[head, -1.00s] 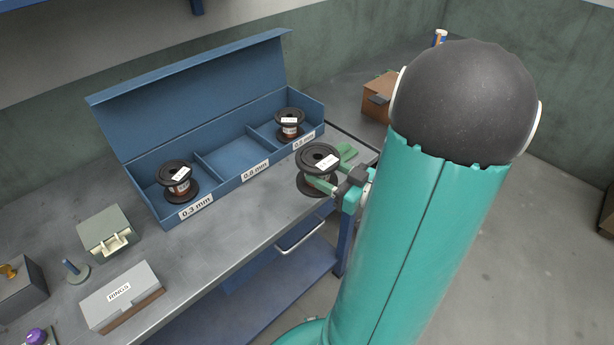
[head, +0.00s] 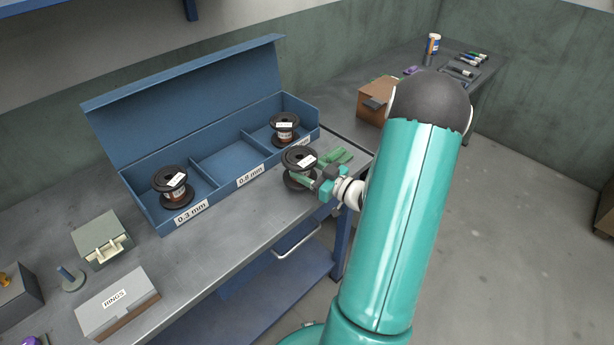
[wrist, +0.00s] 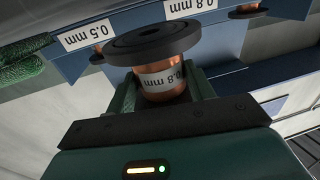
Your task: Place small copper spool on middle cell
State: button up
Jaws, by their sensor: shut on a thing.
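The small copper spool (head: 299,156) has black flanges, copper winding and a white label. My gripper (head: 306,181) is shut on it, just in front of the blue box's right part. In the wrist view the spool (wrist: 160,78) is between the fingers (wrist: 165,100), its label reading 0.8 mm upside down. The blue box (head: 206,201) has three cells and an open lid. Its middle cell (head: 227,163) is empty, with a 0.8 mm label in front. A spool (head: 174,190) stands in the left cell, labelled 0.3 mm, and another (head: 285,130) in the right cell.
Green gloves (head: 338,156) lie on the bench just right of the held spool. A grey-green case (head: 101,239), a small peg stand (head: 70,278) and a labelled grey box (head: 117,300) stand at left. A brown box (head: 375,101) is behind. The bench in front of the box is clear.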

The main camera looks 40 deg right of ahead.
jog(key=shift+f, duration=1.15)
jog(key=shift+f, duration=0.2)
jog(key=o, duration=1.5)
jog(key=shift+s, duration=0.1)
